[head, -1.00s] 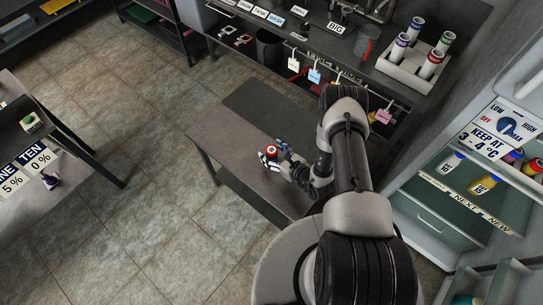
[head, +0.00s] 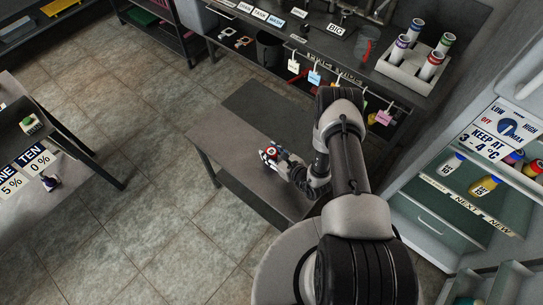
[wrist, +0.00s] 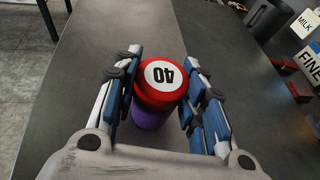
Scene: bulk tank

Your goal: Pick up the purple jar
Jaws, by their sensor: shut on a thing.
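The jar's lower body is mostly hidden by the gripper.
A counter with a white rack (head: 398,72) of several tubes stands behind, with tags hanging from its front edge. An open fridge (head: 470,190) with bottles is at right. A table with number labels (head: 25,168) is at left. Tiled floor between is clear.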

